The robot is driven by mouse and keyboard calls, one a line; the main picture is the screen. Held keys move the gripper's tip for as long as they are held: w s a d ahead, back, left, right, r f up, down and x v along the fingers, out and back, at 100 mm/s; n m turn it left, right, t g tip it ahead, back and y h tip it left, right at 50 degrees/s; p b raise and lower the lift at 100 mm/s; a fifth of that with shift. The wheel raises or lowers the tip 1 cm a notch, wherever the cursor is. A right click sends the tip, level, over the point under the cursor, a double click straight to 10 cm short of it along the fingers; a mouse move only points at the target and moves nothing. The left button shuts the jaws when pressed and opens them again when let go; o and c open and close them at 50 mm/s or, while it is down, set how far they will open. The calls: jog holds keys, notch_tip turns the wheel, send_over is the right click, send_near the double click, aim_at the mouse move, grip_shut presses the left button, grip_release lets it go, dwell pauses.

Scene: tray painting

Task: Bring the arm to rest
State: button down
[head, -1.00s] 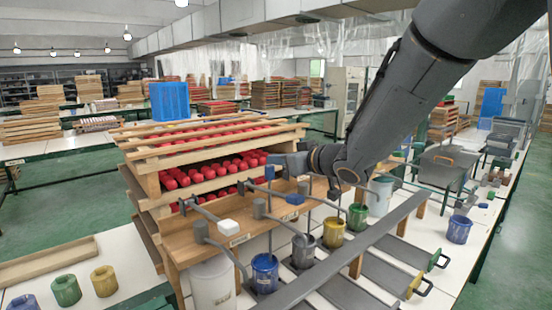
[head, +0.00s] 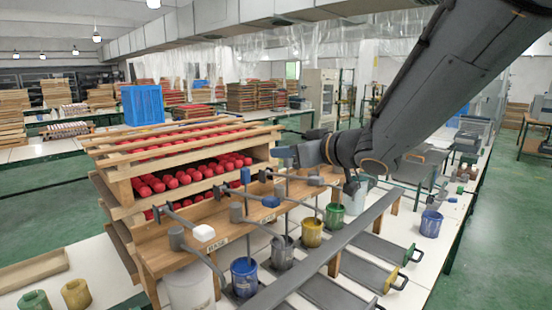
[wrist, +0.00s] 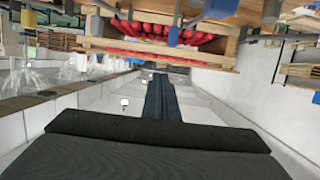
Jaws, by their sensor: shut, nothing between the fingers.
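My grey arm reaches in from the upper right in the head view. Its wrist is bent so that my gripper (head: 286,154) points left, near the right end of the rack in the picture. In the wrist view my gripper's dark fingers (wrist: 160,97) lie together with nothing between them. The gripper appears to be in the air above the wooden stand (head: 228,226); the exact gap cannot be told.
Paint cups stand along the stand, among them a blue cup (head: 244,276) and a yellow cup (head: 312,232), with stirring rods above. A rack of red pieces (head: 190,178) is behind. A blue crate (head: 142,104) stands farther back. Green floor (head: 500,250) is free at right.

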jog(key=s+d+f+m+g+h+b, duration=0.1)
jog(key=s+d+f+m+h, duration=0.15)
jog(key=d+f+h, duration=0.45)
jog(key=s+d+f+m+g+h, duration=0.15)
jog(key=d+f+m, duration=0.25)
jog(key=d+f, duration=0.65)
jog(key=s+d+f+m+g+h, duration=0.1)
jog(key=s+d+f+g, duration=0.1)
jog(key=s+f, duration=0.3)
jog(key=s+d+f+m+g+h+b, duration=0.1)
jog(key=s+f+g, duration=0.3)
jog(key=s, duration=0.9)
jog(key=shift+s+d+f+m+g, duration=0.2)
jog(key=shift+d+f+m+g, duration=0.15)
jog(key=shift+d+f, duration=0.4)
jog(key=shift+a+f, duration=0.15)
